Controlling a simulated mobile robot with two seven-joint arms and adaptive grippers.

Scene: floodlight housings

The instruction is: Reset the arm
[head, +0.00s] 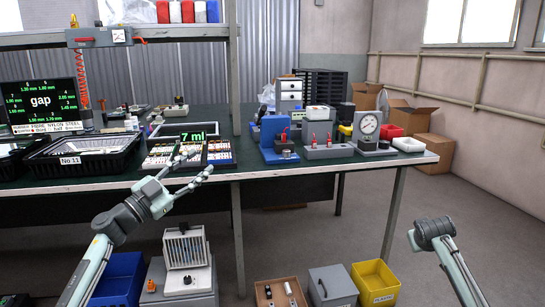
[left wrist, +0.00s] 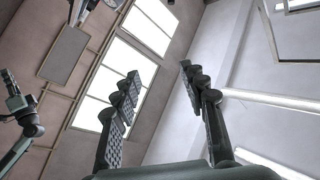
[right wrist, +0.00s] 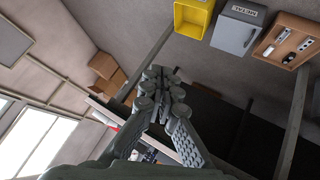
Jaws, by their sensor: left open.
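My left gripper (head: 196,165) is in front of the workbench's front edge in the head view, its fingers pointing up and right. In the left wrist view the two fingers (left wrist: 160,72) stand wide apart with nothing between them, against windows and wall. My right gripper (right wrist: 159,76) shows in the right wrist view with its fingertips together and nothing visible held. In the head view only part of my right arm (head: 435,233) shows at the lower right, and its gripper cannot be made out.
The workbench (head: 300,169) carries a black No 11 tray (head: 82,158), a 7 ml display (head: 193,137), a blue fixture (head: 277,140) and a dial gauge (head: 368,124). Below are a blue bin (head: 120,280), a grey box (head: 332,287) and a yellow bin (head: 376,283).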

